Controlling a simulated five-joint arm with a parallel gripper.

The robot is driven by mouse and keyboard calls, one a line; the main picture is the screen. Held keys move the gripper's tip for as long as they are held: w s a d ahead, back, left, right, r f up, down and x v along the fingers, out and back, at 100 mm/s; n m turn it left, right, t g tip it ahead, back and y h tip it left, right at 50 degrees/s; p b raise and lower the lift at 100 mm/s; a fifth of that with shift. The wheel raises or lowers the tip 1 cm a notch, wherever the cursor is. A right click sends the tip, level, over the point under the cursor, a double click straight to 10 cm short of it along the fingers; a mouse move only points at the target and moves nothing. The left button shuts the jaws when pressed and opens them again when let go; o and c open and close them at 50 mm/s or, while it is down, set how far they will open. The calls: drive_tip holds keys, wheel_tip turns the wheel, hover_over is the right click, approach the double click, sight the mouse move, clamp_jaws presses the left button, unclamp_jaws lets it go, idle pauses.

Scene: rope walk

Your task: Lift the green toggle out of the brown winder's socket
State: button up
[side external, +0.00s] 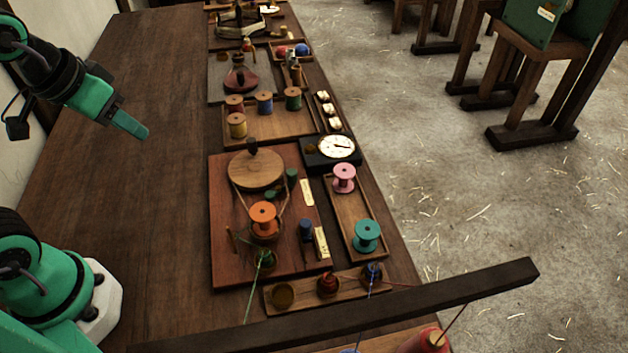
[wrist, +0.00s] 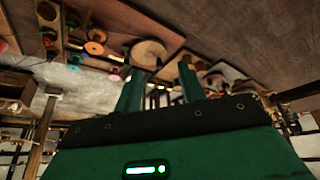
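My gripper (side external: 136,129) is raised over the bare left part of the table, well to the left of the board and its fittings. In the wrist view my gripper (wrist: 160,72) has its two green fingers apart with nothing between them. A reddish board (side external: 225,255) carries a round wooden disc (side external: 255,172) with a dark knob, an orange spool (side external: 263,217) and small green pieces, one at the disc's right (side external: 291,174), one below it (side external: 270,195). Which green piece is the toggle, and which fitting is the brown winder, I cannot tell. A socket is too small to make out.
A tray with pink (side external: 344,176) and teal (side external: 367,236) spools lies right of the board. A dial (side external: 337,147) stands behind that tray. Several thread spools stand on a tray (side external: 289,126) beyond the board. A dark beam (side external: 440,300) crosses the front. The table's left side is clear.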

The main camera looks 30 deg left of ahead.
drive_tip(key=w+d+f+n+g, duration=0.1)
drive_tip(key=w+d+f+g, duration=0.25)
drive_tip(key=d, duration=0.85)
drive_tip(key=n+g, duration=0.2)
hover_over(264, 252)
wheel_tip(264, 252, down, 6)
drive_tip(key=shift+f, duration=0.15)
drive_tip(key=shift+f, duration=0.15)
drive_tip(key=shift+f, duration=5.3)
drive_tip(key=c, duration=0.7)
drive_tip(key=shift+r, duration=0.1)
